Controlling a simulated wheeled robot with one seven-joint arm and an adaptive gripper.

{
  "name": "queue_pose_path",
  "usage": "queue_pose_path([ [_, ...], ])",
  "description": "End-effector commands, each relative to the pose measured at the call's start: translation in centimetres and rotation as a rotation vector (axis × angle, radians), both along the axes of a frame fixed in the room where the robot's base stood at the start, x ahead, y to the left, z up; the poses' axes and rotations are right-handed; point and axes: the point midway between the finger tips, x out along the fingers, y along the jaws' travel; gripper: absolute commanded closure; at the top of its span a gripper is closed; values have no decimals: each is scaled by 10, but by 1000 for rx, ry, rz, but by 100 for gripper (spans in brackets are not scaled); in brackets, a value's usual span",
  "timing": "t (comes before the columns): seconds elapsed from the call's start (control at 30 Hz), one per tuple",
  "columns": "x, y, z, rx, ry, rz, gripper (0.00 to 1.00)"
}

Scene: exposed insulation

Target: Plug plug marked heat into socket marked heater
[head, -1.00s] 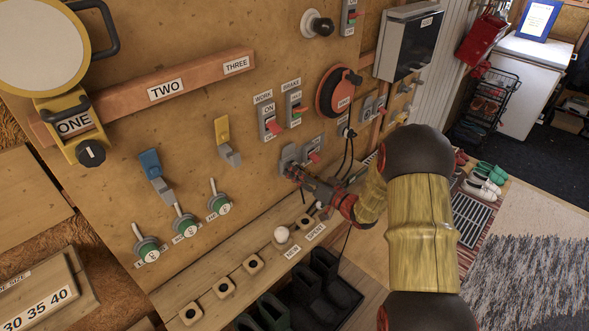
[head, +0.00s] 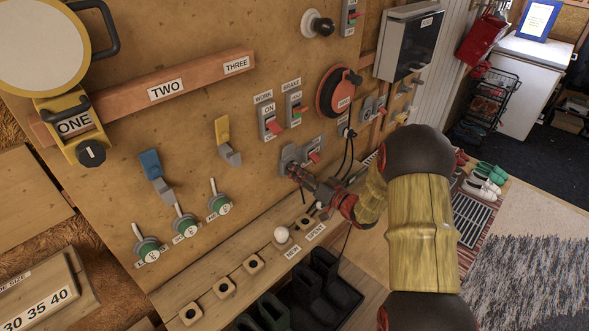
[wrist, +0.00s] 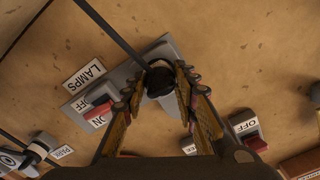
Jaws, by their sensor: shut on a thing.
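My gripper (wrist: 167,80) is shut on a black plug (wrist: 158,84), with its fingers on both sides of it. A dark cable (wrist: 110,32) runs to the upper left in the wrist view. The plug is at the upper end of a grey plate (wrist: 140,72) with a red switch and a LAMPS label (wrist: 83,74). Whether it is seated in a socket there is hidden. In the head view my gripper (head: 298,173) is at the grey plate (head: 290,154) on the board. I cannot read a HEAT or HEATER marking.
Another plug with a cable (wrist: 38,150) is at lower left in the wrist view. An OFF switch (wrist: 248,130) is to the right. In the head view a wooden ledge (head: 238,272) with several holed blocks runs below. A red round reel (head: 335,92) is above right.

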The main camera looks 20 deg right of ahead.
Motion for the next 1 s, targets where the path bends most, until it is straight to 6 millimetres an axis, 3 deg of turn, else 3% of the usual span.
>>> queue_pose_path([
  [1.0,-12,-5,0,1,1,-1,100],
])
